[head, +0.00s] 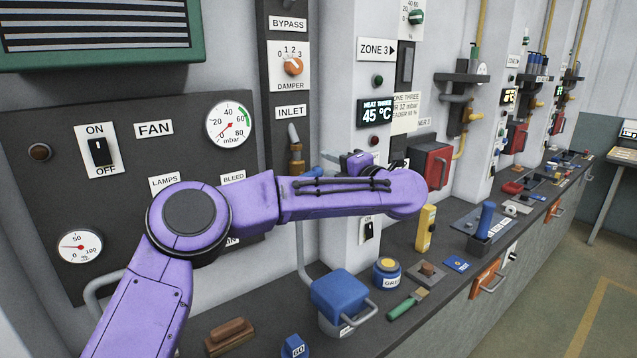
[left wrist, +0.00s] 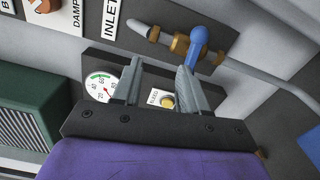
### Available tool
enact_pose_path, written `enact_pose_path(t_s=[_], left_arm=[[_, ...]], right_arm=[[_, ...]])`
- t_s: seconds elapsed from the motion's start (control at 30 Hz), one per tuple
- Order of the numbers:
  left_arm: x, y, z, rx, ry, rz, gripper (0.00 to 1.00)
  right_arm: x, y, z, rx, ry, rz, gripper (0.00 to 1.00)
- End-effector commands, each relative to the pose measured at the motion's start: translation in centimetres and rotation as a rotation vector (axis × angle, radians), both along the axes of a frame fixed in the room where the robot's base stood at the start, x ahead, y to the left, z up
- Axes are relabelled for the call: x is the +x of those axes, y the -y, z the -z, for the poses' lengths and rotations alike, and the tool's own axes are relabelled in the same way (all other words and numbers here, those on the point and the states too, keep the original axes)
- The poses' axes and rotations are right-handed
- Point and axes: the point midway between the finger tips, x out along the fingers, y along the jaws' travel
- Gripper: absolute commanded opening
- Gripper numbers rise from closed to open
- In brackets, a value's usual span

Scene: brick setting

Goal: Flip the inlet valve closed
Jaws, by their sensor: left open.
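The inlet valve has a brass body (head: 296,158) on a grey pipe below the INLET label (head: 291,112). In the left wrist view the brass body (left wrist: 180,44) and its blue lever (left wrist: 198,42) show clearly; the lever stands out crosswise to the pipe. In the head view my purple forearm hides most of the lever. My left gripper (left wrist: 160,78) is open and empty. In the head view the fingers are hidden behind my arm. My right gripper is not in view.
A gauge (left wrist: 104,86) and a yellow BLEED button (left wrist: 167,101) sit on the panel behind the fingers. The orange damper knob (head: 292,66) is above the valve. The shelf below holds a blue-lidded container (head: 340,296), a brush and several small items.

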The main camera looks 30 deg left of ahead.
Motion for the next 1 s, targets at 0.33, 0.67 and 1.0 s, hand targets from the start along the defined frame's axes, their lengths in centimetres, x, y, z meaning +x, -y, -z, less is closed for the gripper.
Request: enact_pose_path(t_s=[0.33,0.67,1.0], left_arm=[[-0.1,-0.1,5.9,-0.001,0.001,-0.001,0.43],[1.0,-2.9,6.3,-0.004,-0.002,-0.004,0.43],[3.7,-8.9,6.4,-0.002,0.000,-0.001,0.43]], right_arm=[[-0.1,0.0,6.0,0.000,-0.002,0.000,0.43],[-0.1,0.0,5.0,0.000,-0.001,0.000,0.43],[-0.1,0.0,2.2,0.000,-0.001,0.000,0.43]])
